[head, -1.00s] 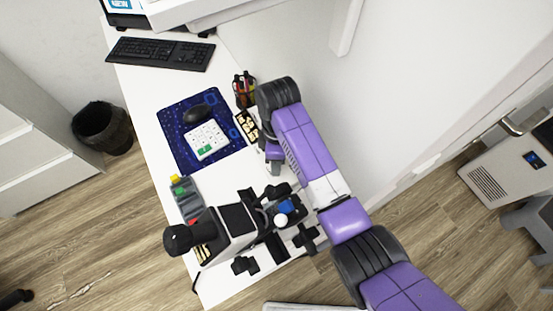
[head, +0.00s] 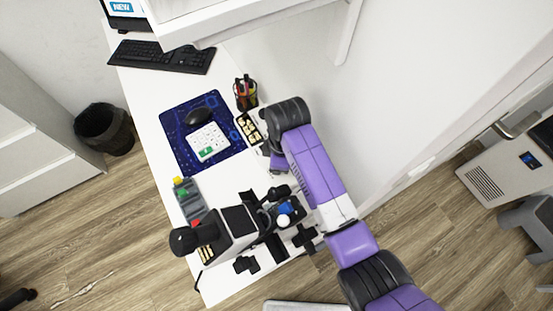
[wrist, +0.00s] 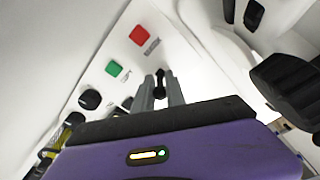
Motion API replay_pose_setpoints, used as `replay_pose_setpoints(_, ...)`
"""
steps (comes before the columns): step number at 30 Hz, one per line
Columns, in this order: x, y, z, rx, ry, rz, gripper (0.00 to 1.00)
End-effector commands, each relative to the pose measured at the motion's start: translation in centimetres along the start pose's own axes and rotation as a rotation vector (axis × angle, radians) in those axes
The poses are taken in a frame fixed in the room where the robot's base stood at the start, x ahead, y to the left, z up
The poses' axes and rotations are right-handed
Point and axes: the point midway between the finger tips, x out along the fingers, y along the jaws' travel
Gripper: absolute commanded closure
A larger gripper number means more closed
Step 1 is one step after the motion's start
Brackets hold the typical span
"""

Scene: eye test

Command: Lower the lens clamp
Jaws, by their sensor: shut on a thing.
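A black and white optical instrument (head: 233,222) stands at the near end of the white desk. My gripper (wrist: 160,92) shows two grey fingers in the wrist view, close together on a small black knob (wrist: 160,76) in front of a white panel. The knob looks like the handle of the lens clamp, but the rest of the clamp cannot be made out. In the head view my purple arm reaches over the desk's right side, and my fingertips are hard to make out beside the instrument.
The panel carries a red button (wrist: 139,35), a green button (wrist: 114,68) and a black knob (wrist: 90,99). A wall closes off the right side.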

Motion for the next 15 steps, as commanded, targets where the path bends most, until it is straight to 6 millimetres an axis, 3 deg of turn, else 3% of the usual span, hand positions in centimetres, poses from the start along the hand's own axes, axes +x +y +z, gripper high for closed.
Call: replay_pose_setpoints(15,-0.02,-0.45,0.32,-0.006,0.061,0.094,1.00)
